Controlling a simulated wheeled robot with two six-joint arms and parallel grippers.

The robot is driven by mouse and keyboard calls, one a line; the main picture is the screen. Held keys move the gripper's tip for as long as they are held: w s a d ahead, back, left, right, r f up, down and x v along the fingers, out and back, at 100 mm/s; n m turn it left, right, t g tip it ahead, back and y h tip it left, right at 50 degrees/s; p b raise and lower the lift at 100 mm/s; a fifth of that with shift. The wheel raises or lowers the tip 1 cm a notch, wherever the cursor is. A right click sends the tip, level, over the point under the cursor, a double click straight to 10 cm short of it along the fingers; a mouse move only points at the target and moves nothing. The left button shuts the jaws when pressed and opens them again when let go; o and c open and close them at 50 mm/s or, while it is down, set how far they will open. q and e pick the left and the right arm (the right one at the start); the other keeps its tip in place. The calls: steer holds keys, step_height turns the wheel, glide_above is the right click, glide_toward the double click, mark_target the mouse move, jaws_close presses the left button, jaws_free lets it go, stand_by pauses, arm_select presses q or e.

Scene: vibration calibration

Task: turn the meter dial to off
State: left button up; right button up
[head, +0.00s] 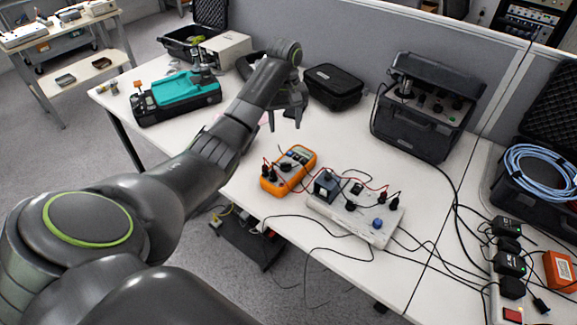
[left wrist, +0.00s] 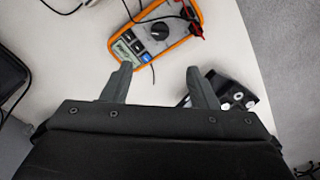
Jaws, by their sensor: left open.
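The meter (head: 276,184) is an orange-cased handheld multimeter with a grey face, lying on the white table in the head view. Its black round dial (left wrist: 159,30) shows clearly in the left wrist view, beyond my fingertips. I cannot read its setting. Red and black leads are plugged into the meter's end away from my gripper. My left gripper (head: 285,122) is open and empty, above the table behind the meter. In the left wrist view its two spread fingers (left wrist: 158,71) point toward the meter. My right gripper is not in view.
A white board (head: 368,227) with a black block and wired terminals sits right of the meter. A black case (head: 333,86) lies behind, with an open instrument case (head: 420,112) to its right. A teal device (head: 190,90) stands left. Loose leads hang over the front edge.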

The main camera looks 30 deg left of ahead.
mark_target(285, 163)
arm_select(q)
step_height(285, 163, down, 7)
steer(key=shift+s+d+r+b, duration=0.1)
steer(key=shift+b, duration=0.9)
step_height(285, 163, down, 8)
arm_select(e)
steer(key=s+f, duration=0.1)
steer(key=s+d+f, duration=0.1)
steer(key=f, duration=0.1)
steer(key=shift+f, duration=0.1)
arm_select(q)
steer(key=c, duration=1)
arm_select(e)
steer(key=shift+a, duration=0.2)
